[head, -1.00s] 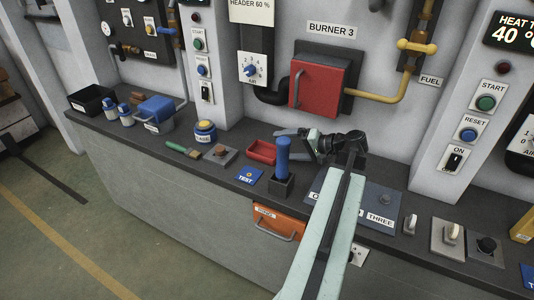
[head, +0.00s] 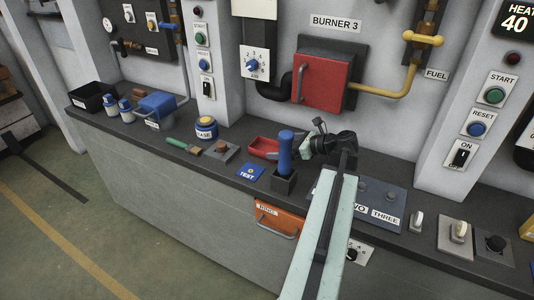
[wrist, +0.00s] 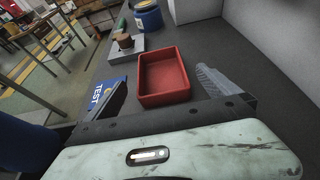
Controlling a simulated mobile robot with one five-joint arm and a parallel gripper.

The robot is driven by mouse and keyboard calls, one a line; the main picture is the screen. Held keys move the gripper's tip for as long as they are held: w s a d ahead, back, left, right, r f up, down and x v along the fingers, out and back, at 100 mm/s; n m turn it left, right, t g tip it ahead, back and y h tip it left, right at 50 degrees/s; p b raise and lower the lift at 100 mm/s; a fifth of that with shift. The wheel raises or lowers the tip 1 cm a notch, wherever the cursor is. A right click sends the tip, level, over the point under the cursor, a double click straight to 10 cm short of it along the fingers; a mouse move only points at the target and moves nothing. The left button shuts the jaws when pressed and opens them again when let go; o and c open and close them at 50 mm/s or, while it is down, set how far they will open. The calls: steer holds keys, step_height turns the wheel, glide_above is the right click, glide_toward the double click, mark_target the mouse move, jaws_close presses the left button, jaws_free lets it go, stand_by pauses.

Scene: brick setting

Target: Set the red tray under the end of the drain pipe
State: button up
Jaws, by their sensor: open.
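The red tray (head: 263,148) lies on the dark bench top, left of a blue-handled tool in a black holder. In the wrist view the empty red tray (wrist: 164,77) is ahead of my gripper (wrist: 162,78), between the directions of its two spread fingers. The gripper is open and holds nothing; I cannot tell its exact height above the tray. In the head view it is partly hidden behind the blue handle. A grey pipe (head: 184,75) runs down the wall at the left, near a blue container; whether this is the drain pipe's end is unclear.
The blue handle (head: 285,150) stands upright close to my gripper. The blue container (head: 158,106) is farther left.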

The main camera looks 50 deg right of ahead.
mark_target(267, 148)
steer(key=shift+x, duration=0.8)
steer(key=b+x, duration=0.1)
steer(key=x, duration=0.1)
steer(key=b+x, duration=0.1)
steer(key=x, duration=0.1)
steer(key=shift+w+f, duration=0.2)
steer(key=shift+f, duration=0.15)
steer(key=shift+w, duration=0.3)
